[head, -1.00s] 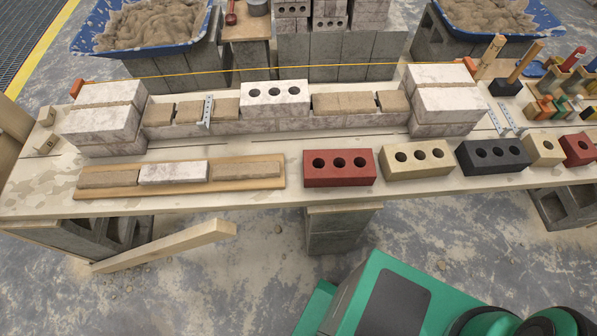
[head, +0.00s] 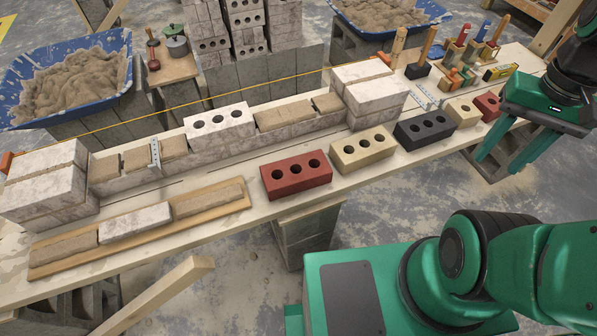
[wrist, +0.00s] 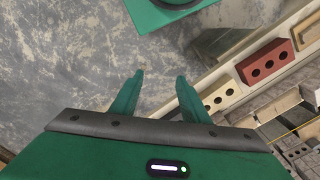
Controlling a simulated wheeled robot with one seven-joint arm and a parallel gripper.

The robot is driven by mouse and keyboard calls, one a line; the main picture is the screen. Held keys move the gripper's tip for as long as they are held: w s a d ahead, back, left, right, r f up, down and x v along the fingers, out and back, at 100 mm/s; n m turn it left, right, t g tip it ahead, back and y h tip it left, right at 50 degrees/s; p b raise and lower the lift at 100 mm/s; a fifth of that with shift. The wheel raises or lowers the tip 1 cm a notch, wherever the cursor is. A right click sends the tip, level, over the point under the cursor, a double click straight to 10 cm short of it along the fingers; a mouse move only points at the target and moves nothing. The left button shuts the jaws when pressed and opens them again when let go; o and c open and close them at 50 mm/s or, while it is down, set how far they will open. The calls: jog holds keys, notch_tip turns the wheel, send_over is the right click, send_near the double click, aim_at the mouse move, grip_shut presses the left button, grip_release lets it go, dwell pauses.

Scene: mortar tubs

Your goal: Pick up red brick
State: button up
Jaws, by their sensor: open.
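The red brick (head: 296,175) has three holes in its top. It lies on the front part of the plank table (head: 215,222), left of a cream brick (head: 362,149). In the wrist view the red brick (wrist: 267,62) shows at upper right, beyond the fingers. My gripper (head: 497,163) is open and empty. It points down at the table's front edge on the right, well to the right of the red brick. The wrist view shows the gripper (wrist: 160,76) with bare floor between its fingers.
A black brick (head: 425,131), a half cream brick (head: 463,112) and a small red brick (head: 486,106) lie right of the cream brick. A low block wall (head: 220,123) with a yellow string stands behind. A board with three pavers (head: 140,225) lies left.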

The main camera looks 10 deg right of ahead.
jog(key=o, duration=0.5)
jog(key=shift+s+r, duration=0.2)
jog(key=shift+s, duration=0.25)
jog(key=o, duration=0.5)
jog(key=shift+w+a, duration=0.2)
jog(key=shift+w, duration=0.1)
jog(key=shift+o, duration=0.9)
jog(key=w+a+f+m+g+y, duration=0.1)
jog(key=w+a+f, duration=0.2)
jog(key=w, duration=0.4)
jog(key=shift+w+a+f, duration=0.35)
jog(key=shift+a+f, duration=0.05)
jog(key=shift+f, duration=0.45)
jog(key=m+g+y, duration=0.2)
jog(key=m+y, duration=0.6)
jog(key=y, duration=0.4)
send_near(300, 166)
jog(key=shift+s+a+r, duration=0.2)
jog(key=shift+s+a, duration=0.2)
jog(key=shift+a, duration=0.3)
jog(key=x, duration=0.4)
jog(key=shift+s+a+f, duration=0.1)
jog(key=shift+a+f, duration=0.1)
jog(key=shift+a, duration=0.15)
jog(key=shift+w+f+x, duration=0.1)
jog(key=shift+f+x, duration=0.1)
jog(key=shift+x, duration=1.15)
jog(key=shift+w+f+x, duration=0.15)
jog(key=shift+x, duration=1.15)
